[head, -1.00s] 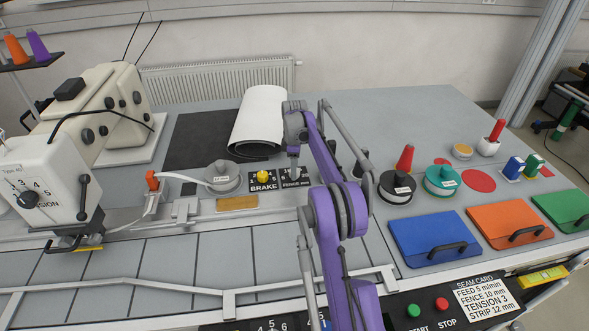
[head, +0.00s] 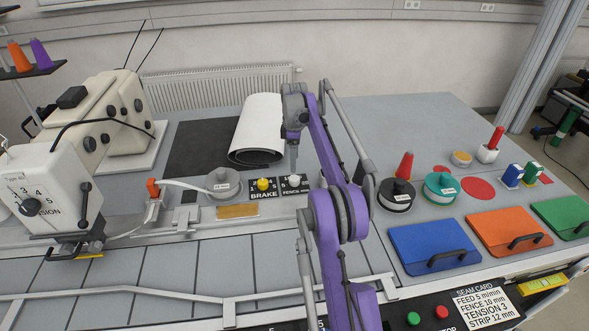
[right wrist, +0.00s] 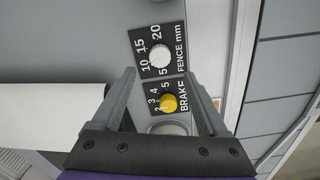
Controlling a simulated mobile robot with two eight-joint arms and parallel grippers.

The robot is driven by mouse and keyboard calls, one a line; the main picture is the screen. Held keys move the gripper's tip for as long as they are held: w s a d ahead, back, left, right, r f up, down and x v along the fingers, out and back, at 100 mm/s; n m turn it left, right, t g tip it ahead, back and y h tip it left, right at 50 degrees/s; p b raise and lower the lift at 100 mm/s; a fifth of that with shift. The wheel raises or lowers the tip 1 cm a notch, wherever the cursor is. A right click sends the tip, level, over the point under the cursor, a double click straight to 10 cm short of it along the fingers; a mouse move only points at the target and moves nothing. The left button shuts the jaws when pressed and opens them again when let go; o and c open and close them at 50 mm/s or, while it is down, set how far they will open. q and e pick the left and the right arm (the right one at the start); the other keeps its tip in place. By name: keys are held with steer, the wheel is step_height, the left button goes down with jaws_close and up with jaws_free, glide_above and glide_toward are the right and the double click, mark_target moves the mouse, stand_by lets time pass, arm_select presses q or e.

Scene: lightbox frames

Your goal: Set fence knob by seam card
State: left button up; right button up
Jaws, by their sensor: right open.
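The white fence knob (head: 294,180) stands on a black dial plate marked FENCE; it also shows in the right wrist view (right wrist: 159,57), with the numbers 5, 10, 15 and 20 around it. I cannot tell which number it points to. The seam card (head: 487,303) at the lower right reads FEED 5 m/min, FENCE 10 mm, TENSION 3, STRIP 12 mm. My right gripper (head: 293,163) is open and empty, above and close to the fence knob. Its two fingers also show in the right wrist view (right wrist: 160,78), apart, with the yellow brake knob (right wrist: 169,102) between them in the picture. My left gripper is not in view.
The brake knob (head: 263,184) sits directly left of the fence dial. A white roll (head: 259,125) lies behind. Black (head: 396,194) and green (head: 440,186) spools stand to the right. Blue (head: 435,245) and orange (head: 507,231) folders lie in front of them. The sewing machine (head: 50,190) is at left.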

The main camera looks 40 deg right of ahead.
step_height(320, 180, up, 3)
steer(key=shift+f, duration=0.15)
stand_by(0.5)
steer(key=s+a+r+m+t, duration=0.1)
steer(key=s+a+r+m, duration=0.15)
steer(key=s+a, duration=0.45)
steer(key=s+a+r+m+t, duration=0.2)
steer(key=a+r, duration=0.1)
steer(key=a, duration=0.9)
steer(key=s+a+f+m+t, duration=0.1)
steer(key=s+a+f, duration=0.3)
steer(key=s, duration=0.3)
steer(key=s+a+f+m+t, duration=0.1)
steer(key=s+a+f+m, duration=0.1)
steer(key=s+a+f, duration=0.2)
steer(key=s+a+f+m+t, duration=0.1)
steer(key=s+a+f, duration=0.3)
steer(key=s, duration=0.6)
steer(key=shift+s+a+m, duration=0.1)
steer(key=shift+a+m, duration=0.25)
steer(key=shift+a, duration=0.1)
